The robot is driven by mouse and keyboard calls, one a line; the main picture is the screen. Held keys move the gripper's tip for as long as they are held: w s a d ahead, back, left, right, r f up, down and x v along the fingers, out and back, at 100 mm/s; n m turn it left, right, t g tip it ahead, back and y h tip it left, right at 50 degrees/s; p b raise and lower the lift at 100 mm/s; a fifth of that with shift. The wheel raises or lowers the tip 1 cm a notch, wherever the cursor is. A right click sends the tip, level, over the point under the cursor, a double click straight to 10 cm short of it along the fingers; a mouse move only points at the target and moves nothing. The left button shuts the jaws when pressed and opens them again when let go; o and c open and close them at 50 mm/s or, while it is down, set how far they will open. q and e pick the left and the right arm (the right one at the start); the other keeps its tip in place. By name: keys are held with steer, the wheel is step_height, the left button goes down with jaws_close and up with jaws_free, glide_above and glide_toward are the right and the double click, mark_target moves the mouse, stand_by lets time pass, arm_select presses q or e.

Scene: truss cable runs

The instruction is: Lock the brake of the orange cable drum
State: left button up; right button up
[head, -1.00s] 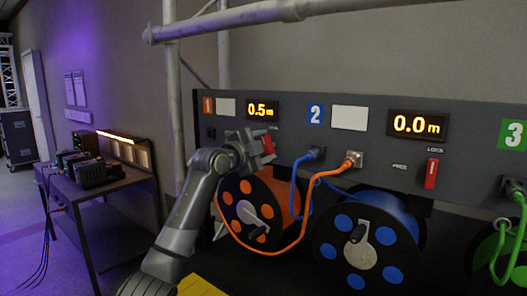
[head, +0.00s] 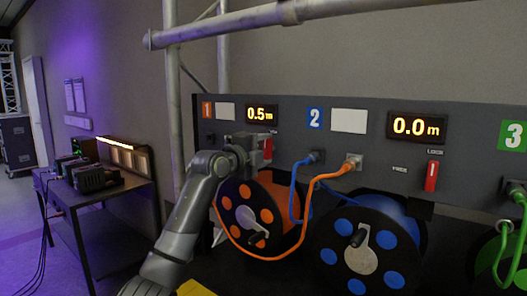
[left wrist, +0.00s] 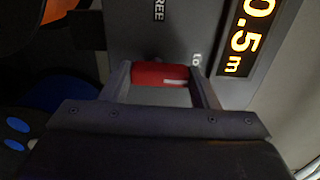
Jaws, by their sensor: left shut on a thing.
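The orange cable drum (head: 268,188) hangs under the panel at station 1, with a dark face, orange spots and a crank. Its red brake lever (head: 268,147) is on the panel just above it, partly hidden by my left gripper (head: 258,140). In the left wrist view, the lever (left wrist: 158,75) lies between the two fingers, and my left gripper (left wrist: 160,88) is shut on it. The lever stands about upright on the panel, its white-marked end toward the partly hidden LOCK label (left wrist: 196,59). The FREE label (left wrist: 158,10) is off to its side. My right gripper is not in view.
The station 1 display (head: 261,113) reads 0.5 m. To the right is a blue drum (head: 392,217) with its own red lever (head: 431,176) upright. Orange (head: 312,192) and blue cables loop in front of the drums. A horizontal truss tube (head: 225,24) crosses above the panel.

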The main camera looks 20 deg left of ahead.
arm_select(q)
steer(key=shift+f, duration=0.1)
steer(key=o, duration=1)
steer(key=shift+s, duration=0.1)
steer(key=shift+b+v, duration=2.35)
steer(key=shift+v, duration=6.25)
